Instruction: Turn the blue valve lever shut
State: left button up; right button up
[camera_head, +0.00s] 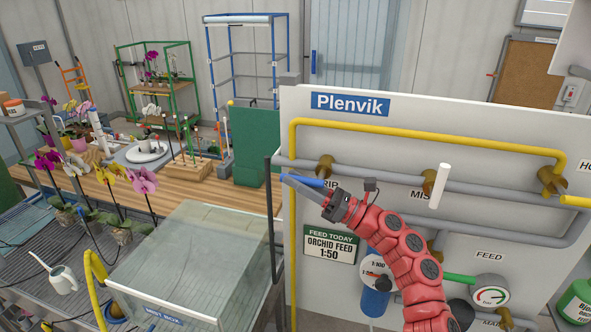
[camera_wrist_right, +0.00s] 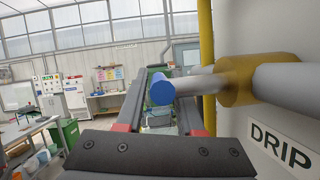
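The blue valve lever (camera_head: 308,181) sticks out at the brass drip valve (camera_head: 326,166) on the left of the white panel. In the right wrist view the lever's round blue end (camera_wrist_right: 161,89) faces the camera, and the brass valve body (camera_wrist_right: 237,81) is to its right above the DRIP label. My right gripper (camera_wrist_right: 165,112) is open, with its two dark fingers apart and the blue end seen between them. I cannot tell whether either finger touches the lever. In the head view my red right arm reaches up to the lever and partly hides the DRIP label. My left gripper is not in view.
A white lever (camera_head: 440,186), a yellow lever (camera_head: 576,201) and a green lever (camera_head: 460,279) are on the same panel. A yellow pipe (camera_head: 430,135) runs along its top. A clear mist box (camera_head: 190,262) stands left of the panel, near potted orchids (camera_head: 117,228).

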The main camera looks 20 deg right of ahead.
jog(key=shift+w+a+r, duration=0.1)
jog(key=shift+w+a, duration=0.05)
jog(key=shift+a, duration=0.1)
grip_shut()
jog(key=shift+r, duration=0.1)
dwell(1.2)
